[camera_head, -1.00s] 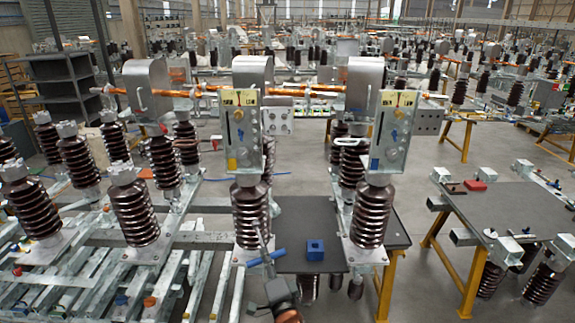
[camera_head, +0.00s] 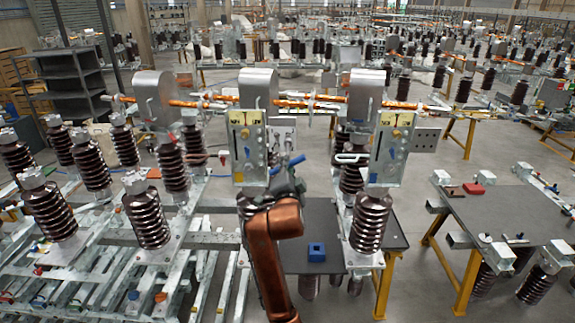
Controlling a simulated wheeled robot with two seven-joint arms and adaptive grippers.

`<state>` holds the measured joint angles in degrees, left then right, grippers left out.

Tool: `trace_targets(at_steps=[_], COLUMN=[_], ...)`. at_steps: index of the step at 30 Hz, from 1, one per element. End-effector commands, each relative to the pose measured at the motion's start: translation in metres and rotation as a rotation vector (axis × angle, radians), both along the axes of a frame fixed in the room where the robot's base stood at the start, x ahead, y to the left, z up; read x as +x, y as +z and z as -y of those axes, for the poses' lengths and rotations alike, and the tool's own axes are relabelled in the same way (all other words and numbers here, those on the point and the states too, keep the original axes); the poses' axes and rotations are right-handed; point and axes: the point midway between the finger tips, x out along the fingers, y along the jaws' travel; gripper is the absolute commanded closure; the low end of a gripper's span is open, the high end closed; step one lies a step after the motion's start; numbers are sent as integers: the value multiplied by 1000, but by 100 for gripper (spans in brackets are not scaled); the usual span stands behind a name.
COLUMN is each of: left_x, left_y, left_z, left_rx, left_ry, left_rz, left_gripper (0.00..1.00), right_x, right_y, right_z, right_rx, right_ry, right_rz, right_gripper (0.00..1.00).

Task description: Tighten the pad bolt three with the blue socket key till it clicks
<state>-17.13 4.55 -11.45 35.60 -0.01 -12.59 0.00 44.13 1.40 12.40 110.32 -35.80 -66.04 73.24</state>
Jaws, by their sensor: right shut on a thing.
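My right gripper (camera_head: 285,184) is in front of the middle insulator, shut on the blue socket key (camera_head: 296,160). A like plate (camera_head: 391,145) stands to the right. I cannot tell which bolt is pad bolt three, nor whether the key touches any bolt. My left gripper is not in view.
A blue block with a hole (camera_head: 316,252) sits on the dark table (camera_head: 330,222). Brown ribbed insulators (camera_head: 149,215) stand on the metal frame at left. A second dark table (camera_head: 497,212) is at right, with a red piece (camera_head: 474,176) on it. Floor is open between the tables.

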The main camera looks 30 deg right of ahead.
Motion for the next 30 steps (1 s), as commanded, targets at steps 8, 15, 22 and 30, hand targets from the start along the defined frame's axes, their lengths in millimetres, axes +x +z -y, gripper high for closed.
trace_targets(at_steps=[8,15,22,30], left_x=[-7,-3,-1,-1], left_y=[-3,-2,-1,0], left_z=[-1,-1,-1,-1], left_rx=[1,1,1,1], left_ry=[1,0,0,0], left_rz=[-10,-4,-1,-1], left_gripper=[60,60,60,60], right_x=[21,22,23,22], right_y=[1,1,2,2], right_z=[14,13,12,13], right_rx=[-1,0,0,2], right_ry=[-1,1,1,1], right_rz=[2,4,4,3], right_gripper=[100,100,100,100])
